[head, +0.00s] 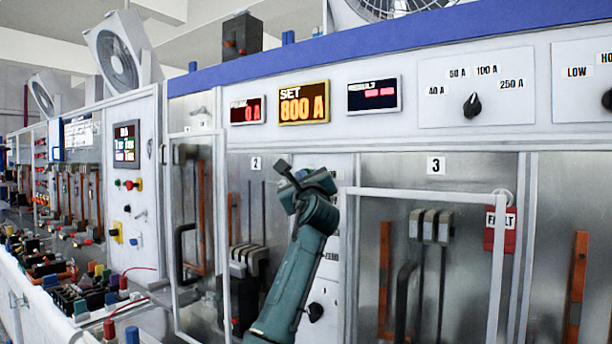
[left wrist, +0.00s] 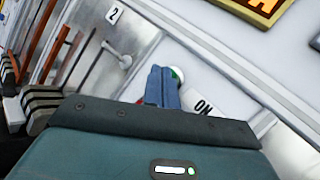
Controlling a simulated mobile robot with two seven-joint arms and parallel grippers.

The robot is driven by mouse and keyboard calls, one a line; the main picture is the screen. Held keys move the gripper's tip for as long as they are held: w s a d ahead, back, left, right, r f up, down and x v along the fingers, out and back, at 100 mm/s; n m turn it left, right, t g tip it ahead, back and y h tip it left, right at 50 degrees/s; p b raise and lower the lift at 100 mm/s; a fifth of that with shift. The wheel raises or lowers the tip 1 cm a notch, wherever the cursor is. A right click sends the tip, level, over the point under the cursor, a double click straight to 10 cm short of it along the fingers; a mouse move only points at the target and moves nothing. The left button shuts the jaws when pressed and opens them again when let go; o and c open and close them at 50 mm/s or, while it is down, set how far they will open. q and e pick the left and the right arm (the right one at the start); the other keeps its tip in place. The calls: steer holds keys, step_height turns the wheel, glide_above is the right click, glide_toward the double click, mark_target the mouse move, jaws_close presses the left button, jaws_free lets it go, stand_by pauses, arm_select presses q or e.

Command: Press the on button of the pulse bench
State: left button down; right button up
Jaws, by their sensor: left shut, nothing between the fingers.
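The pulse bench's narrow white control panel (head: 327,163) lies between bay 2 and bay 3. My left gripper (head: 284,168) is in front of this panel in the head view, shut and empty. The fingers hide part of the button. I cannot tell whether the tips touch it. In the head view my arm covers the button. My right gripper is not in view.
Lower on the panel are a ZERO label (head: 331,257) and a black knob (head: 315,312). Above is the SET display (head: 304,102) reading 800 A. Framed glass doors (head: 430,194) and a red FAULT tag (head: 500,229) stand to the right. Loose parts crowd the left bench.

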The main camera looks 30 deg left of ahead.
arm_select(q)
steer(key=shift+w, duration=0.4)
stand_by(0.4)
steer(key=shift+s, duration=0.9)
steer(key=shift+s+a, duration=0.15)
steer(key=shift+s, duration=1.1)
steer(key=shift+s+a, duration=0.1)
steer(key=shift+s, duration=1.15)
